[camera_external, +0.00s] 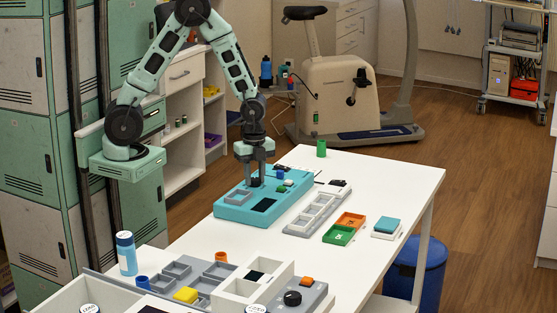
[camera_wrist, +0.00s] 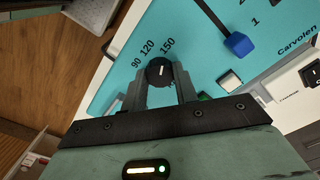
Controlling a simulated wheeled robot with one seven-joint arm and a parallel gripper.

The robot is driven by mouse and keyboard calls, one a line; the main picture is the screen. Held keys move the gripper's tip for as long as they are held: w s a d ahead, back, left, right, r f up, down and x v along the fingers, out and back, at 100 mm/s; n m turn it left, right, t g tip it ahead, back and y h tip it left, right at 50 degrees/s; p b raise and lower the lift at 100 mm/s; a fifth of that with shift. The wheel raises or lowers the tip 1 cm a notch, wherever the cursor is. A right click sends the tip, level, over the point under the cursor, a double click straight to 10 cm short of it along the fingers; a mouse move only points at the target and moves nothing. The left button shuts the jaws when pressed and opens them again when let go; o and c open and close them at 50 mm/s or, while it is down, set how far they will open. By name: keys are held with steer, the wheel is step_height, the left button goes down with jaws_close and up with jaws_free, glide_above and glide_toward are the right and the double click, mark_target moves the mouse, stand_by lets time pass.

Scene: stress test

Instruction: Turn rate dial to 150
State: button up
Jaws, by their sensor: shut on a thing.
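The black round rate dial (camera_wrist: 159,66) is on a teal panel (camera_wrist: 115,82), with 90, 120 and 150 printed in an arc above it. A short white mark shows on its face, slanting up to the right; I cannot tell exactly which number it meets. My gripper (camera_wrist: 159,84) has one finger on each side of the dial and is shut on it.
A blue slider knob (camera_wrist: 237,43) and a green button (camera_wrist: 205,97) are right of the dial. A blue-white bottle (camera_external: 126,254) stands front left.

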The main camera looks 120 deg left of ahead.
mark_target(255, 179)
steer(key=o, duration=1)
step_height(255, 179, up, 18)
steer(key=shift+f+p, duration=0.25)
steer(key=shift+p, duration=0.45)
